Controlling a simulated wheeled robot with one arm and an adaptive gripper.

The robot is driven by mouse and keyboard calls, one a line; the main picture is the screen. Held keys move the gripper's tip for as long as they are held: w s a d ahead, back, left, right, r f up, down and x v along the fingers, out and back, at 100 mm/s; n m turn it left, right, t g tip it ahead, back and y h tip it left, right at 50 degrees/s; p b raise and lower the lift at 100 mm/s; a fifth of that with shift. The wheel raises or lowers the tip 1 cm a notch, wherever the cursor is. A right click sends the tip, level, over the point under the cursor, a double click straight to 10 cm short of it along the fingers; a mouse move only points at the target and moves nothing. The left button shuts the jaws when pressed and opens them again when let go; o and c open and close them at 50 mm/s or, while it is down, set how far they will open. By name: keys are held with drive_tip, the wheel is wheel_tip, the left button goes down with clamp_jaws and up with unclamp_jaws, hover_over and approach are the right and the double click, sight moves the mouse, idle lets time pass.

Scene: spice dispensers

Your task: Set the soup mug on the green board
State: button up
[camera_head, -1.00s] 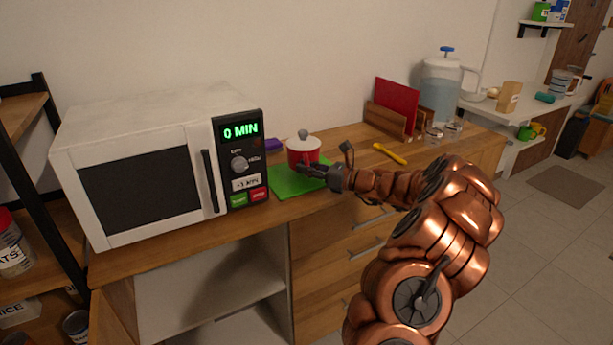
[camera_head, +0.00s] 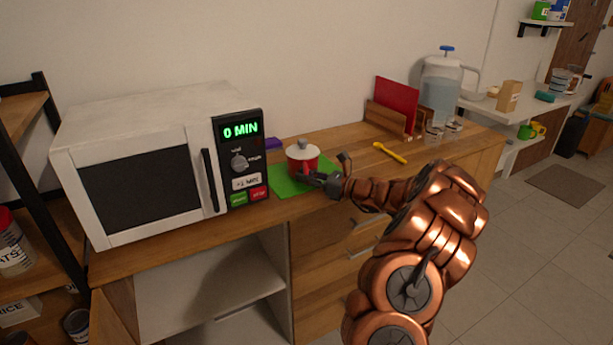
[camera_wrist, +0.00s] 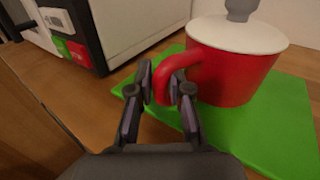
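The soup mug (camera_head: 302,164) is red with a white lid and a grey knob. It is upright at the green board (camera_head: 286,184), and its base looks on or very close to the board's surface. In the wrist view the mug (camera_wrist: 232,70) shows large above the green board (camera_wrist: 290,125), with its handle toward me. My gripper (camera_wrist: 167,88) has its two fingers around the handle, one on each side, and looks shut on it. In the head view my gripper (camera_head: 314,179) is at the mug's front right.
A white microwave (camera_head: 140,170) reading 0 MIN stands left of the board. A purple item (camera_head: 272,143) lies behind. A yellow utensil (camera_head: 388,153) lies to the right, before a wooden rack (camera_head: 385,120) and a water dispenser (camera_head: 440,90). The counter between board and utensil is clear.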

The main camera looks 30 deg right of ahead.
drive_tip(key=o, duration=0.4)
drive_tip(key=shift+c, duration=0.2)
drive_tip(key=v, duration=1.2)
drive_tip(key=a+r+n+g+y, duration=0.2)
drive_tip(key=a+n+g, duration=0.15)
drive_tip(key=a, duration=0.55)
drive_tip(key=a+r+n+g+y, duration=0.2)
drive_tip(key=a+n+g, duration=0.15)
drive_tip(key=a, duration=0.65)
drive_tip(key=s+a+n+g+h, duration=0.1)
drive_tip(key=s+a+n+g, duration=0.3)
drive_tip(key=s+a+n, duration=0.45)
drive_tip(key=s+a+n+g+h, duration=0.1)
drive_tip(key=s+a+n+g, duration=0.3)
drive_tip(key=a, duration=0.8)
drive_tip(key=s+a+f+n+g+h, duration=0.2)
drive_tip(key=s+a+n+g+h, duration=0.15)
drive_tip(key=s, duration=0.55)
drive_tip(key=s+d+f+n+h, duration=0.1)
drive_tip(key=s+d+n+h, duration=0.2)
drive_tip(key=s, duration=0.4)
drive_tip(key=s+d+f+n+h, duration=0.2)
drive_tip(key=s+d+n+h, duration=0.2)
drive_tip(key=s, duration=0.3)
drive_tip(key=shift+s+d+f, duration=0.15)
drive_tip(key=shift+d+f, duration=0.1)
drive_tip(key=shift+d, duration=0.55)
